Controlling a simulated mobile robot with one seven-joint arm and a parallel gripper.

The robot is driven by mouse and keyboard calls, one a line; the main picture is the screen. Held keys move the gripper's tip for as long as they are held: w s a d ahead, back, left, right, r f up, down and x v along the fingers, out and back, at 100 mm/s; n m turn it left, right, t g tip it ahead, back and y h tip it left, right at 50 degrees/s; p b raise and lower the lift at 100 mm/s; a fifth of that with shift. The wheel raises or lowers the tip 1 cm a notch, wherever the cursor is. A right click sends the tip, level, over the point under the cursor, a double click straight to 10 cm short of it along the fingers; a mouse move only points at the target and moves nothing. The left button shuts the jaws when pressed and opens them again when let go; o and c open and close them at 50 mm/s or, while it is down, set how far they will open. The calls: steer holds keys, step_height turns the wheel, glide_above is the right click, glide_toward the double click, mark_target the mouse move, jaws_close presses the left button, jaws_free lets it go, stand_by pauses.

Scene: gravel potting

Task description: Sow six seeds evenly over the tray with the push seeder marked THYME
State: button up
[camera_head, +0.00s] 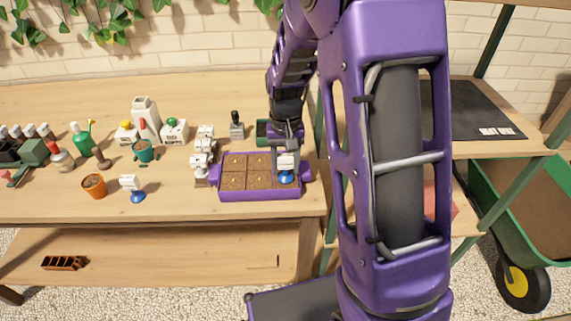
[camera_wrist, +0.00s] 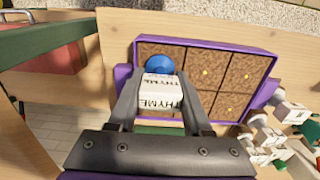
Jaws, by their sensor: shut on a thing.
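My gripper (camera_head: 287,146) is shut on the white seeder (camera_head: 286,160), whose block reads THYME in the wrist view (camera_wrist: 160,96). The seeder has a round blue base (camera_wrist: 159,64). It is held over the front-right compartment of the purple tray (camera_head: 260,194). I cannot tell whether its base touches the soil. The tray holds brown soil in six compartments, also seen in the wrist view (camera_wrist: 222,44). Small yellow specks like seeds lie in some compartments, such as one speck (camera_wrist: 205,72) beside the seeder. The gripper and seeder hide part of the tray's right side.
A similar white seeder with a blue base (camera_head: 136,192) stands on the table at left, near an orange pot (camera_head: 94,185). White pieces (camera_head: 203,160) stand close to the tray's left side. Bottles and boxes stand behind. Bare wood lies in front of the tray.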

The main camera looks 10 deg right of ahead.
steer(key=shift+r+p, duration=1.25)
steer(key=shift+r, duration=0.25)
steer(key=shift+w+f+b, duration=0.1)
steer(key=shift+w+b, duration=0.25)
steer(key=w, duration=0.2)
steer(key=w+d+b, duration=0.1)
steer(key=w, duration=0.1)
steer(key=w+b, duration=0.1)
steer(key=w, duration=0.1)
steer(key=shift+d+r, duration=0.15)
steer(key=shift+r, duration=0.25)
steer(key=shift+f+b, duration=1.15)
steer(key=shift+f, duration=0.05)
steer(key=shift+f, duration=0.65)
